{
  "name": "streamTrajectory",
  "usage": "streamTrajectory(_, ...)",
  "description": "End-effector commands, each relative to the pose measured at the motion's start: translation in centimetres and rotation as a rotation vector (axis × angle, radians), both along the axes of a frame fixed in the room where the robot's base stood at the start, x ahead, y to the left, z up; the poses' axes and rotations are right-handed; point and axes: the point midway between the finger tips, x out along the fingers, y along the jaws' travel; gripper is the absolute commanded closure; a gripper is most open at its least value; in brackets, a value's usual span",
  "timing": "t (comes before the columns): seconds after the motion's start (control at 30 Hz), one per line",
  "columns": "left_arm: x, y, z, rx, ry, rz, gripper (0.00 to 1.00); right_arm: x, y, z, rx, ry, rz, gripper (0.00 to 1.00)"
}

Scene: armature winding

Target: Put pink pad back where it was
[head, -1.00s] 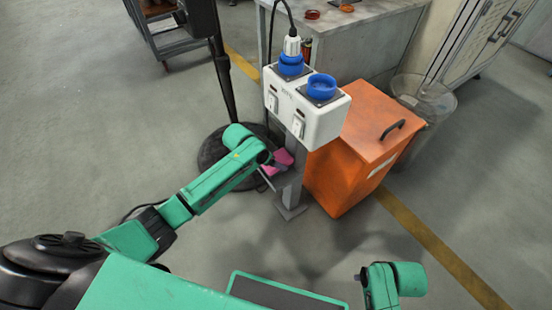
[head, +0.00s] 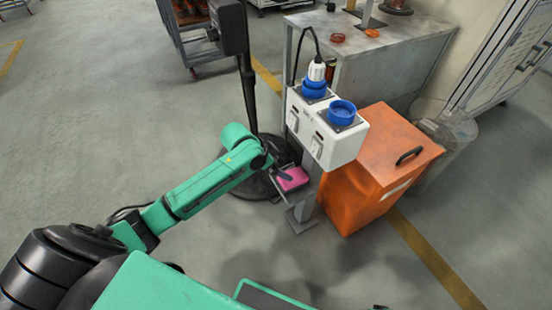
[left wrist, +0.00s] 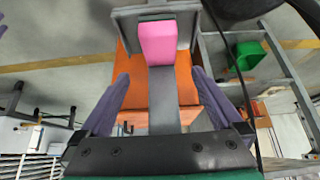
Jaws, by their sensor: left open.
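The pink pad (head: 294,179) lies on a small grey shelf (head: 294,195) low on the post under the white socket box. It also shows in the left wrist view (left wrist: 158,43), at the upper middle on the shelf (left wrist: 185,16). My left gripper (head: 282,174) is at the near left side of the pad, and its fingers are small and partly hidden in the head view. My right gripper is not in view.
The white socket box (head: 325,132) with blue sockets stands above the shelf. An orange bin (head: 350,195) is close on the right. A black stand with a round base (head: 248,184) is behind my left forearm. A grey table (head: 380,75) is at the back. Floor at left is clear.

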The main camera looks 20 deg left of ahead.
Motion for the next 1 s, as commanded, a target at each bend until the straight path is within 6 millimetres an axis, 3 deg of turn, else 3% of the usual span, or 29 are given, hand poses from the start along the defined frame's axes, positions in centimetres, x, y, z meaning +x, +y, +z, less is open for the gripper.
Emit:
streamTrajectory(0.03,-0.5,0.4,1.1,0.002,0.000,0.000,0.00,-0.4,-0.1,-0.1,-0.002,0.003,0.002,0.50)
streamTrajectory(0.2,-1.2,0.9,2.3,0.000,0.002,0.000,0.00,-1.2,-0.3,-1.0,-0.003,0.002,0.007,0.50)
streamTrajectory(0.37,-1.2,1.0,2.2,-0.001,0.002,0.002,0.00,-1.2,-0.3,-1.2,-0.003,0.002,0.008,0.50)
streamTrajectory(0.43,-1.4,1.3,0.7,-0.006,0.017,0.037,0.00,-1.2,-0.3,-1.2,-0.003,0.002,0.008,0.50)
streamTrajectory(0.47,-1.7,1.7,-0.8,-0.009,0.031,0.069,0.00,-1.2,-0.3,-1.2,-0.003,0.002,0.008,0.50)
streamTrajectory(0.57,-4.7,3.8,-8.5,0.003,0.111,0.234,0.00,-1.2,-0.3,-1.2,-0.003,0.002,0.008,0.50)
streamTrajectory(0.6,-7.2,4.7,-12.3,0.022,0.154,0.304,0.00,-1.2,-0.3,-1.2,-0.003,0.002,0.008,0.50)
streamTrajectory(0.67,-11.7,5.7,-17.5,0.061,0.223,0.392,0.00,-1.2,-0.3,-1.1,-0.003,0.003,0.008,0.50)
streamTrajectory(0.7,-15.0,6.1,-20.4,0.088,0.267,0.436,0.00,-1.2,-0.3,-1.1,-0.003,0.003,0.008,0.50)
streamTrajectory(0.73,-17.4,6.3,-22.2,0.110,0.299,0.460,0.00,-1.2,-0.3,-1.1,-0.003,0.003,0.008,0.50)
streamTrajectory(0.8,-22.4,6.3,-25.3,0.150,0.360,0.497,0.00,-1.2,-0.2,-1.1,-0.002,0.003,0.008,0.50)
streamTrajectory(0.87,-25.4,6.2,-26.8,0.174,0.395,0.511,0.00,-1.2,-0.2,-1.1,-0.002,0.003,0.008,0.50)
streamTrajectory(0.93,-27.2,6.1,-27.6,0.189,0.415,0.518,0.00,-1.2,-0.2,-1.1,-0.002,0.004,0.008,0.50)
streamTrajectory(1.0,-27.6,6.1,-27.8,0.194,0.418,0.519,0.00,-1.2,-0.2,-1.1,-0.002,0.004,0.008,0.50)
